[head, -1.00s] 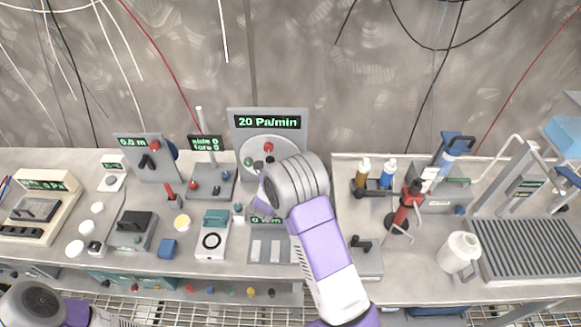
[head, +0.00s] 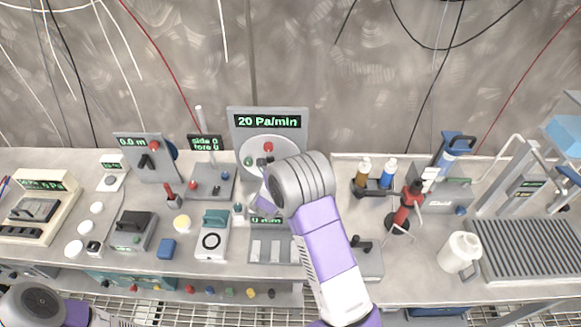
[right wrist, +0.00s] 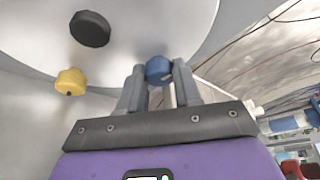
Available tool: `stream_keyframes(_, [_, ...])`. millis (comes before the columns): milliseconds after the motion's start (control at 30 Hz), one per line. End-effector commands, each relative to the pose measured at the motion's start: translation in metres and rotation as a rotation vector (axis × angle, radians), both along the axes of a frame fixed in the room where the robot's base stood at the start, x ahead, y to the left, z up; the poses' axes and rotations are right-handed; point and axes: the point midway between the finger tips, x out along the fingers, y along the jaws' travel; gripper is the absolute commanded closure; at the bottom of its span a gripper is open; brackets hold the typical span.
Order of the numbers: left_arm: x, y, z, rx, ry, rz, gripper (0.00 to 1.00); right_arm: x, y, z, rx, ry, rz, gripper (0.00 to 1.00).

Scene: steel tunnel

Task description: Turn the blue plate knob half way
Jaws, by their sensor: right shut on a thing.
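The blue plate knob (right wrist: 159,69) shows in the right wrist view, low on the round pale plate (right wrist: 140,30). My right gripper (right wrist: 160,84) is shut on this knob, with one finger on each side. In the head view the plate (head: 246,147) is mounted on an upright grey panel (head: 240,118) with a display reading 20 Pa/min. My right wrist covers the blue knob and the fingers there. My left gripper is out of view; only part of my left arm shows at the lower left.
The plate also carries a black knob (right wrist: 90,29), a yellow knob (right wrist: 70,82), and a red knob (head: 268,147). Several small devices crowd the bench left of the panel. A red-handled stand (head: 405,205) and white jug (head: 459,252) stand to the right.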

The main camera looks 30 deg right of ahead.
Motion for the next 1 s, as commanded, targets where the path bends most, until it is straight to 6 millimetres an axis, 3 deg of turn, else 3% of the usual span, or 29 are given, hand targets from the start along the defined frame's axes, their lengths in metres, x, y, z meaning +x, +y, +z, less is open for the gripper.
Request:
stream_keyframes(467, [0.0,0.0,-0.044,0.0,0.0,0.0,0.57,-0.001,-0.002,-0.003,0.365,-0.227,-0.001,0.97])
stream_keyframes(1000, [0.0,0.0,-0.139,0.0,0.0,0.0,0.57,-0.002,-0.004,-0.005,0.801,-0.496,0.0,0.97])
